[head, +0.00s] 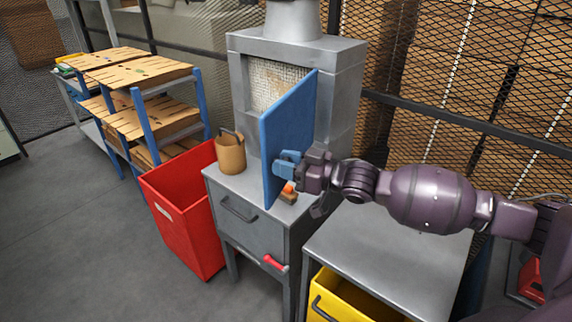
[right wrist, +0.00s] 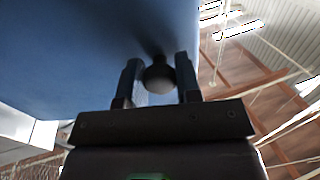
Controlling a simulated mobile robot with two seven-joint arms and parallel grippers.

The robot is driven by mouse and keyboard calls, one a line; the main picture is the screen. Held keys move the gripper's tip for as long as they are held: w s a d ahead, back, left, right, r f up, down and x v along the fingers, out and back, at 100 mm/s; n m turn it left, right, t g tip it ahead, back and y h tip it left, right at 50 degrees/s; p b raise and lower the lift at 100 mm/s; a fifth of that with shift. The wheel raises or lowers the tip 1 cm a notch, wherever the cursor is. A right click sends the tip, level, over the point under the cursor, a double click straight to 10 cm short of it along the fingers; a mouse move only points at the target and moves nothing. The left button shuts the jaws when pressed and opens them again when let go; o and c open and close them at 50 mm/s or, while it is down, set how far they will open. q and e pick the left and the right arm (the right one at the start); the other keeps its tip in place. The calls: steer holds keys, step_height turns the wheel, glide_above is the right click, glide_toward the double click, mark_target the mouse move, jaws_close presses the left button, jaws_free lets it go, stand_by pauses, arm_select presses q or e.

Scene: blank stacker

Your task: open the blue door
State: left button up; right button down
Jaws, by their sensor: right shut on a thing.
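The blue door (head: 292,125) of the grey metal cabinet (head: 345,95) stands swung well out from its front, and a light meshed interior (head: 265,80) shows behind it. My right gripper (head: 288,165) is at the lower part of the door, on its right-hand face. In the right wrist view the door (right wrist: 90,45) fills the upper left, and a round dark knob (right wrist: 159,75) sits between the two fingers of the gripper (right wrist: 158,82). The right gripper is shut on this knob. My left gripper is not in view.
A brown mug-like container (head: 230,153) and a small orange item (head: 289,188) are on the grey drawer cabinet (head: 240,185). A red bin (head: 185,210) stands left, a yellow bin (head: 345,300) under the grey table (head: 390,250). Shelves with cardboard (head: 130,75) stand at the far left.

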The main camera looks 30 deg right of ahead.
steer(key=c, duration=0.8)
jaws_free()
steer(key=b+v, duration=0.1)
steer(key=v, duration=0.9)
steer(key=shift+s+d, duration=0.25)
